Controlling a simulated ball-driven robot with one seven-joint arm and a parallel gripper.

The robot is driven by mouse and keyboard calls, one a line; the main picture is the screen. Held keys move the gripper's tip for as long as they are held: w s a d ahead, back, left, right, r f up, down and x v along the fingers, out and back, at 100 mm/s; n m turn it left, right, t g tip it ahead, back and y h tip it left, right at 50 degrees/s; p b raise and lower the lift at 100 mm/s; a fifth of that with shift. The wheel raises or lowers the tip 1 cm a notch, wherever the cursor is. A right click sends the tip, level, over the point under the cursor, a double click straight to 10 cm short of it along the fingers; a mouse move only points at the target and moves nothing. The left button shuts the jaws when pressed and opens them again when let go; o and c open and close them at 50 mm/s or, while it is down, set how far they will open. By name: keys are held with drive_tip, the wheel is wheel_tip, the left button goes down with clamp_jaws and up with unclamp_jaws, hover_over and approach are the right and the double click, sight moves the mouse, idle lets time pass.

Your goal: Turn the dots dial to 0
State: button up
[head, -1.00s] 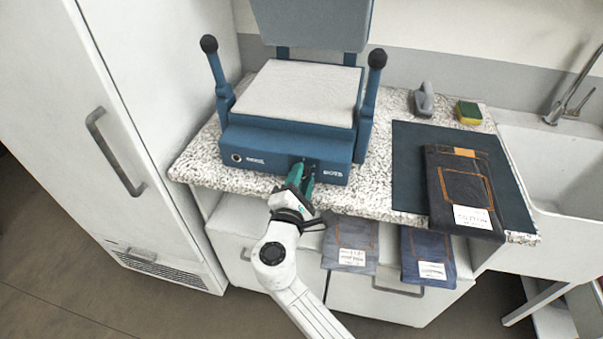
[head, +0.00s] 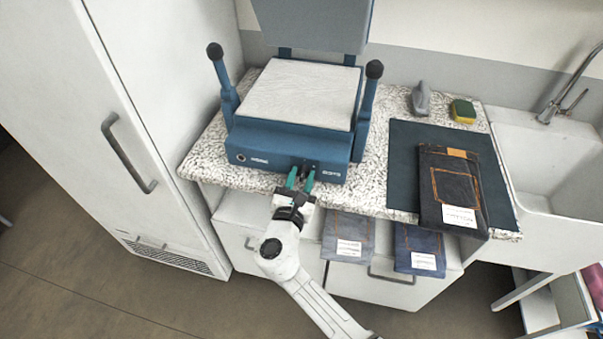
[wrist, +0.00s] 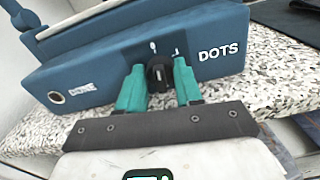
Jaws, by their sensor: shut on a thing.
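The blue press (head: 260,140) stands on the counter with its lid raised and its pale padded bed exposed. Its front panel carries the white word DOTS (wrist: 219,50) at the right. The black dots dial (wrist: 158,74) is left of that word, with small white marks above it that are too small to read surely. My gripper (head: 300,180) has its two green fingers on either side of the dial, shut on it. It also shows in the wrist view (wrist: 158,84). The fingers partly cover the dial, and its exact setting cannot be told.
Folded dark jeans (head: 450,190) lie on a dark mat (head: 402,170) to the right. A grey iron-like tool (head: 421,98) and a sponge (head: 462,110) are behind it. A sink (head: 560,160) is at right, a white cabinet (head: 100,130) at left. Two tagged denim pieces hang below the counter.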

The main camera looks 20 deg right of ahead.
drive_tip(key=shift+a+f+n+p, duration=0.1)
drive_tip(key=shift+n+p, duration=0.2)
drive_tip(key=shift+n, duration=0.4)
drive_tip(key=shift+f, duration=0.1)
drive_tip(key=o, duration=1)
drive_tip(key=b+v, duration=0.1)
drive_tip(key=v, duration=0.9)
drive_tip(key=shift+s+a, duration=0.2)
drive_tip(key=shift+s, duration=0.1)
